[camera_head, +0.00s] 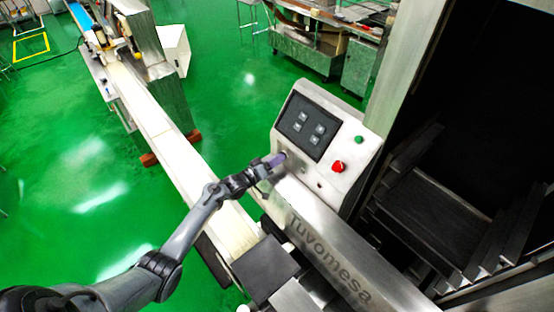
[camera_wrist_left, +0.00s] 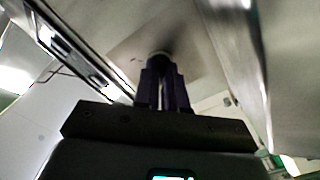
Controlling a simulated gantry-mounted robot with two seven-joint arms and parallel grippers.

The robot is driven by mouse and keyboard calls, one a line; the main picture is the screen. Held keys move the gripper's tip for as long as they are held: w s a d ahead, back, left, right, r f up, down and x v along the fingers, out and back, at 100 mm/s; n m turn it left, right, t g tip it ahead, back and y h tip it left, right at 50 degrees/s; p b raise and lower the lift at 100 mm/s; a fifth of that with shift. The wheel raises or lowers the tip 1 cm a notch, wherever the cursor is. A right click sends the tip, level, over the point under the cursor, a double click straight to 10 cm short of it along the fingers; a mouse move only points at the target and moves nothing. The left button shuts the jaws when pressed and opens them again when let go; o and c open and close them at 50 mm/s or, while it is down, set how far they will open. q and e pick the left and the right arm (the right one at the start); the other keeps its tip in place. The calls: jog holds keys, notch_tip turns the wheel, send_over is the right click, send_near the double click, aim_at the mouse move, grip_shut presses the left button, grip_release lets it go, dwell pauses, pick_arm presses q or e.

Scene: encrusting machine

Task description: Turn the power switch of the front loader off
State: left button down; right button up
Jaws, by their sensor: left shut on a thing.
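The front loader's grey control box (camera_head: 352,187) stands in the middle of the head view. My left arm reaches in from the left, and my left gripper (camera_head: 276,160) is at the lower left of the box's face. In the left wrist view my left gripper (camera_wrist_left: 162,80) has its two dark fingers close together, shut on a small dark round knob, the power switch (camera_wrist_left: 159,54), on a pale metal face. The fingers hide most of the switch, so its turned position cannot be told. My right gripper is not in view.
The box carries a dark panel (camera_head: 307,127) with several buttons, a green button (camera_head: 359,139) and a red knob (camera_head: 338,167). A metal beam marked "Tuvomesa" (camera_head: 330,262) runs below it. A pale conveyor (camera_head: 165,140) lies to the left. Dark machinery (camera_head: 430,215) stands right.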

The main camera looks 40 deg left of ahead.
pick_arm(q)
jog(key=c, duration=1.2)
grip_release()
jog(key=s+a, duration=0.2)
jog(key=s, duration=0.8)
jog(key=shift+s, duration=0.3)
